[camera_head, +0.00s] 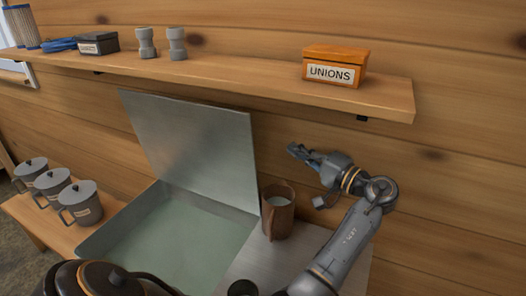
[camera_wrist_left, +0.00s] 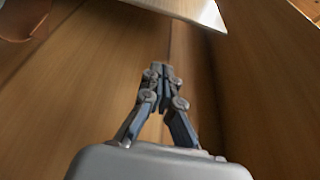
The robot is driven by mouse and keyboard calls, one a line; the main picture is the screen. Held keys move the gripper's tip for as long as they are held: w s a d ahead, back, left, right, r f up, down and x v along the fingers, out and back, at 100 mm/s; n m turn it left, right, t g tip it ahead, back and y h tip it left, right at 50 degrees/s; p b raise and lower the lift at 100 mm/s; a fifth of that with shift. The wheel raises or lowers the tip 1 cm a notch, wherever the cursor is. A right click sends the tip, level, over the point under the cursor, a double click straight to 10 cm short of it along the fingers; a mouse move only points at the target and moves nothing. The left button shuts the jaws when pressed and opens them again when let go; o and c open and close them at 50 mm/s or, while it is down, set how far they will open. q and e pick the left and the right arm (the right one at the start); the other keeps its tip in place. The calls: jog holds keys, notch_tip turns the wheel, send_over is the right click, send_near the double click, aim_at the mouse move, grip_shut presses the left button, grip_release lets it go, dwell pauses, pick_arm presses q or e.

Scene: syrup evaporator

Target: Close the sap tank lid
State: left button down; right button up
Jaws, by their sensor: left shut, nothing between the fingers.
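The sap tank (camera_head: 112,232) is an open rectangular metal basin with pale greenish liquid inside. Its lid (camera_head: 195,140) is a flat grey metal panel, standing up at the tank's back edge and tilted toward the wooden wall. A corner of the lid also shows at the top of the left wrist view (camera_wrist_left: 185,10). My left gripper (camera_head: 294,149) is shut and empty. It is in the air to the right of the lid, apart from it, with its fingers pointing toward it. It also shows shut in the left wrist view (camera_wrist_left: 160,76). My right gripper is not in view.
A brown mug (camera_head: 279,218) stands by the tank's right back corner, below my left gripper. A wooden shelf (camera_head: 240,76) above holds an orange UNIONS box (camera_head: 335,66) and other items. Several grey lidded mugs (camera_head: 80,203) stand left of the tank.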

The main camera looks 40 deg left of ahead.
pick_arm(q)
jog(key=a+p, duration=0.3)
jog(key=a, duration=0.7)
jog(key=s, duration=0.1)
jog(key=s+p, duration=0.1)
jog(key=s+d, duration=0.1)
jog(key=shift+s+f, duration=0.25)
jog(key=shift+f, duration=0.1)
